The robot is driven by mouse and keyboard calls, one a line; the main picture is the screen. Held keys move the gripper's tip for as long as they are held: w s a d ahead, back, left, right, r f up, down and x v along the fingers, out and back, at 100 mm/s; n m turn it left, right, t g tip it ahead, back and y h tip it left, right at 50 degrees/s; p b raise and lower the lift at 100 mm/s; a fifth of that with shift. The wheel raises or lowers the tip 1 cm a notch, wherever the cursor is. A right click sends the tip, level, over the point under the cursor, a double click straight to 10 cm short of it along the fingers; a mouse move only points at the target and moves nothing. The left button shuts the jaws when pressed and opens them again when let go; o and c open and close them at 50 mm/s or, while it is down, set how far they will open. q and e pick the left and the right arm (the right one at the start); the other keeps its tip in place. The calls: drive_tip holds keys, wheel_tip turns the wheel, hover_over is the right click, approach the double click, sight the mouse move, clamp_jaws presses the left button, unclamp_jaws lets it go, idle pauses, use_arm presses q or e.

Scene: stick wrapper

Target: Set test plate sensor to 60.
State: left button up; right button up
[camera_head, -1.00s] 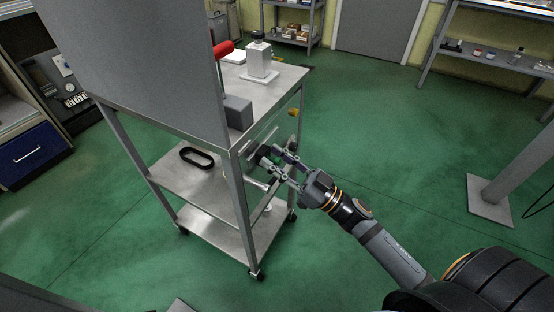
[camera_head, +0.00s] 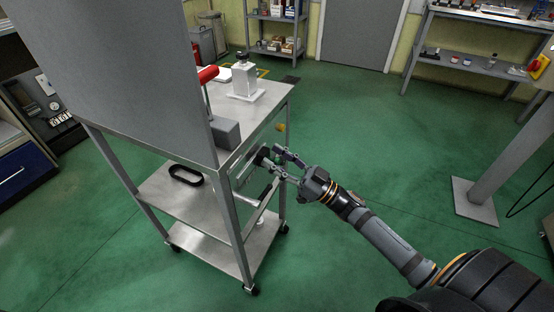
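I cannot pick out a test plate sensor or any reading of 60 in this view. My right gripper (camera_head: 276,162) is at the near right end of the metal cart, below its top. Its two fingers are apart, with a dark piece by the cart's side near the fingertips. I cannot tell whether they touch it. A white block device with a dark knob (camera_head: 243,80) stands upright on the cart top, beyond a large grey panel (camera_head: 130,70) that hides part of the top. My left gripper is not in view.
The wheeled cart (camera_head: 268,105) has lower shelves; a black oval ring (camera_head: 186,176) lies on one. A red handle (camera_head: 208,74) rises by a grey block (camera_head: 225,132). A grey post base (camera_head: 475,203) stands at right. Green floor (camera_head: 370,130) between is clear.

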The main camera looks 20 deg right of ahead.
drive_tip(key=v, duration=1.2)
drive_tip(key=shift+r, duration=0.1)
